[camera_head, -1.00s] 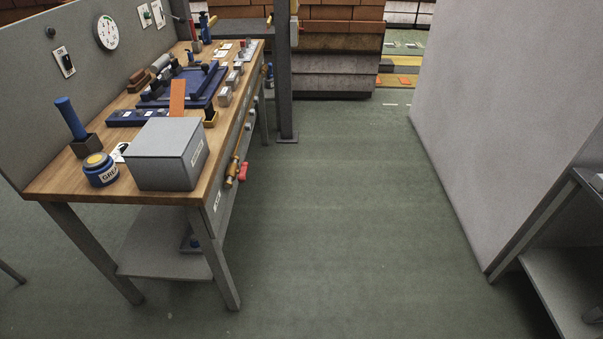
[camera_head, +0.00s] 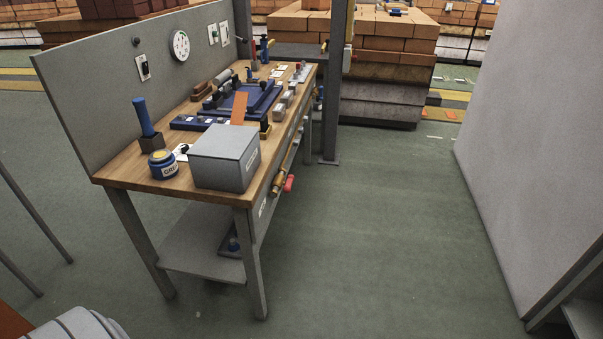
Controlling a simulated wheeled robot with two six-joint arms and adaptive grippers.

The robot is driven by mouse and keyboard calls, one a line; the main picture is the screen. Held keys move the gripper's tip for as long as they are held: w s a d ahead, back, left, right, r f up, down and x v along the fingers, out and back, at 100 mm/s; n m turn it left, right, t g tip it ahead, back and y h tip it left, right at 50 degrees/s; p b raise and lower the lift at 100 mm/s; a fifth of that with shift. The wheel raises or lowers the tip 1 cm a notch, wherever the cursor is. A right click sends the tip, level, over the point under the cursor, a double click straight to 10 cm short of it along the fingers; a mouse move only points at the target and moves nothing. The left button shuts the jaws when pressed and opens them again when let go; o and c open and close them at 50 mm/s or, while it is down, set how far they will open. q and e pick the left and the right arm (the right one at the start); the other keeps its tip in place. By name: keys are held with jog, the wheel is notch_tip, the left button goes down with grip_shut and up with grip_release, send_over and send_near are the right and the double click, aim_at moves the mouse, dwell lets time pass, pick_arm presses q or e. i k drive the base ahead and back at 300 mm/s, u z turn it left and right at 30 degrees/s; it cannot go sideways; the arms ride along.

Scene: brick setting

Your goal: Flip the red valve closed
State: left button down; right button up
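A small red handle (camera_head: 289,183), which looks like the red valve, is on the right long side of the workbench, below the tabletop. Next to it is a brass-coloured fitting (camera_head: 277,184). The handle is small and seen at a slant, so I cannot tell its exact position. Neither of my grippers is in view.
The wooden workbench (camera_head: 128,174) holds a grey box (camera_head: 222,160), a blue grease pot (camera_head: 163,164) and several tools. A dark post (camera_head: 330,90) stands behind it. Green floor (camera_head: 390,220) is clear between the bench and a pale grey panel (camera_head: 535,140).

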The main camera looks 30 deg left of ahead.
aim_at(290, 178)
jog(key=z, duration=0.35)
jog(key=i, duration=0.9)
jog(key=u, duration=0.5)
jog(key=i, duration=0.65)
jog(key=u, duration=0.5)
